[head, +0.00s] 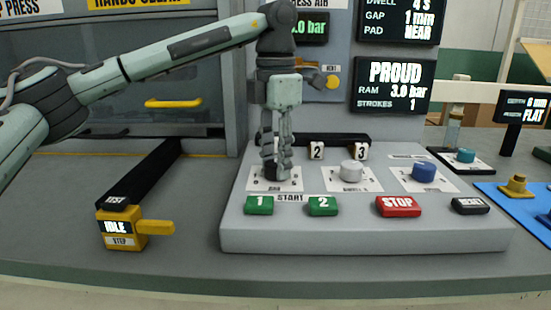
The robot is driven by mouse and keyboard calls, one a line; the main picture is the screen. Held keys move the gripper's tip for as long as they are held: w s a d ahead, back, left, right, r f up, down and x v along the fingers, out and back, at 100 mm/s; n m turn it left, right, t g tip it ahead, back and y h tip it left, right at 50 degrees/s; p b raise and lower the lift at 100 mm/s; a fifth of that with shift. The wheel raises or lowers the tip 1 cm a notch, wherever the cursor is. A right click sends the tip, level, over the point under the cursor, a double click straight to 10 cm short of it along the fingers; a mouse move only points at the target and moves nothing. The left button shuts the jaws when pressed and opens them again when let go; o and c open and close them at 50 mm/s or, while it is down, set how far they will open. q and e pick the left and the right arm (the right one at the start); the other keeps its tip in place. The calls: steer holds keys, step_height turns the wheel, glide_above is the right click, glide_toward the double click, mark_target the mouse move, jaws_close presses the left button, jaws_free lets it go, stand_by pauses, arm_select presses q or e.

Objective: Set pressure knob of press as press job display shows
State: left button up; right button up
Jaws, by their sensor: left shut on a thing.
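My left gripper (272,170) points down at the left end of the grey control console (365,238). It is shut on a dark knob (270,173) on a white dial plate, whose label seems to read bar. The fingers hide most of the knob and its pointer. The job display (395,20) at the top right shows DWELL 4 S, GAP 1 mm and PAD NEAR. The display below it (395,86) shows PROUD, RAM 3.0 bar, STROKES 1. A green air readout (312,29) ends in .0 bar; my arm hides its first digit.
A white knob (352,171) and a blue knob (424,171) stand to the right on the console. Green buttons 1 (259,205) and 2 (322,206), a red STOP button (398,206) and a black button (470,206) line the front. A yellow IDLE post (120,228) stands left.

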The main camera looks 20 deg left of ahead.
mark_target(275, 163)
arm_select(q)
steer(key=o, duration=1.2)
steer(key=shift+c, duration=0.2)
step_height(275, 163, up, 12)
